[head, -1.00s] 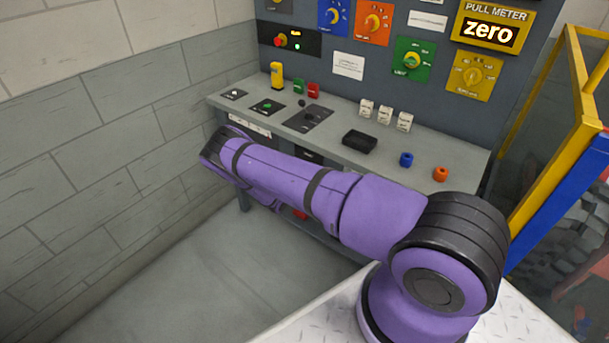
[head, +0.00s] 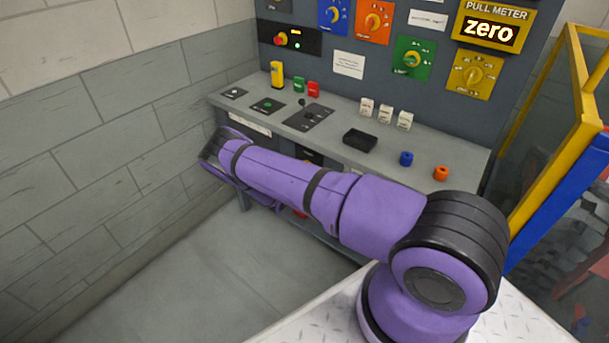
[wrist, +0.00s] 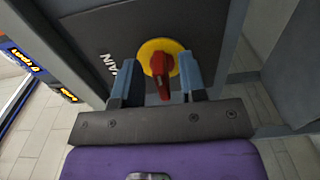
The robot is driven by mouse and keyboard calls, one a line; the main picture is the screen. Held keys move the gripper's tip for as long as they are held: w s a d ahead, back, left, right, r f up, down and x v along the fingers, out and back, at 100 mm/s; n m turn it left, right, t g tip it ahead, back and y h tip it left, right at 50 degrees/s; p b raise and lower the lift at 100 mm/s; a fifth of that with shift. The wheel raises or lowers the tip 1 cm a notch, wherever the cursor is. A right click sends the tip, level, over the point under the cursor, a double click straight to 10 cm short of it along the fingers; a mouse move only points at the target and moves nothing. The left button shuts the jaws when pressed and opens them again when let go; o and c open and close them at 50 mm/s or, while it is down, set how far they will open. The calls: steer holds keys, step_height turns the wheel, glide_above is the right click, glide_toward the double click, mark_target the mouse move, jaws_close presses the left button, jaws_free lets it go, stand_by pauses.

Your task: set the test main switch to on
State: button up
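In the wrist view the main switch (wrist: 163,72) is a red rotary handle on a round yellow plate, set in a dark panel lettered "MAIN". Its handle points down the picture, towards my gripper. My gripper (wrist: 158,78) is open, with one finger on each side of the red handle and a visible gap to each. Whether the fingertips touch the yellow plate I cannot tell. In the head view my purple arm reaches left to the bench's left end and hides the gripper's fingers and this switch.
The grey bench (head: 340,160) carries small switches, a black tray (head: 360,139) and blue and orange rings. Above it stands a panel of coloured dials and a pull meter (head: 493,27) reading "zero". A block wall is close on the left. A yellow frame (head: 545,130) stands right.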

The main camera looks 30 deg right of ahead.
steer(key=shift+a, duration=0.1)
steer(key=v, duration=1)
steer(key=shift+a, duration=0.25)
steer(key=shift+s, duration=0.15)
steer(key=shift+r, duration=0.1)
